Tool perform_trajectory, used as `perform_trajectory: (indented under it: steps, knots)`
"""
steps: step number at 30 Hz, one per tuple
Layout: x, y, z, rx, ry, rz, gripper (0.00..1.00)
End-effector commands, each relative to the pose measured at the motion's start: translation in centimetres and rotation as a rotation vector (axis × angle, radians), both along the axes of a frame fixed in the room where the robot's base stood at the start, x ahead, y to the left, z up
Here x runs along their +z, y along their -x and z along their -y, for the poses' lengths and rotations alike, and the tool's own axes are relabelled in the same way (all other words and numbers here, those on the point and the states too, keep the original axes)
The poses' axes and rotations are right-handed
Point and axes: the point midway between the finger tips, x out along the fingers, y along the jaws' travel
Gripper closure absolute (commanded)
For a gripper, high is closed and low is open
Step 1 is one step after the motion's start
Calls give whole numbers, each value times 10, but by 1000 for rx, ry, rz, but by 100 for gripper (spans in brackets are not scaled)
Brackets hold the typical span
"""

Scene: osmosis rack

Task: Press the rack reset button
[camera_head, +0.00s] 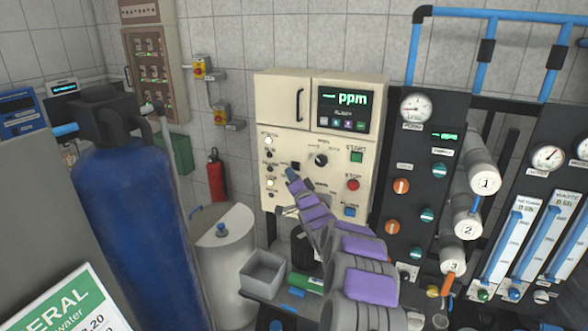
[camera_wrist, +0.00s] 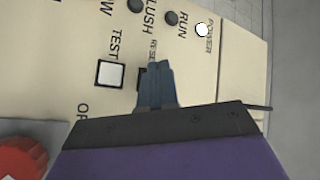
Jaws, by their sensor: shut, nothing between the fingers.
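The cream rack control panel (camera_head: 278,135) stands in the middle of the head view and fills most of the wrist view (camera_wrist: 60,100). My gripper (camera_head: 291,174) is at the panel's lower left part, its narrow fingers together and empty. In the wrist view my gripper (camera_wrist: 158,68) covers most of a dark button (camera_wrist: 141,76) beside a partly hidden label that seems to read RESET. Only a dark edge of that button shows. I cannot tell whether the fingertips touch it. A white square button (camera_wrist: 110,73) by the TEST label is beside the fingers.
A red knob (camera_wrist: 22,158) is at the lower left of the wrist view. Green START (camera_head: 357,156) and red STOP (camera_head: 353,184) buttons are right of my gripper. A blue tank (camera_head: 140,220) and a pale drum (camera_head: 222,265) stand left. Gauges and valves are on the right.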

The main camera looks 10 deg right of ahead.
Motion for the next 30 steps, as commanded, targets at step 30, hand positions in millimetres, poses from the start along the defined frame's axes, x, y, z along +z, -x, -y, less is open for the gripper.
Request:
perform_trajectory:
  steps: [30]
  knots:
    - [3, -6, 5, 0, 1, 2, 100]
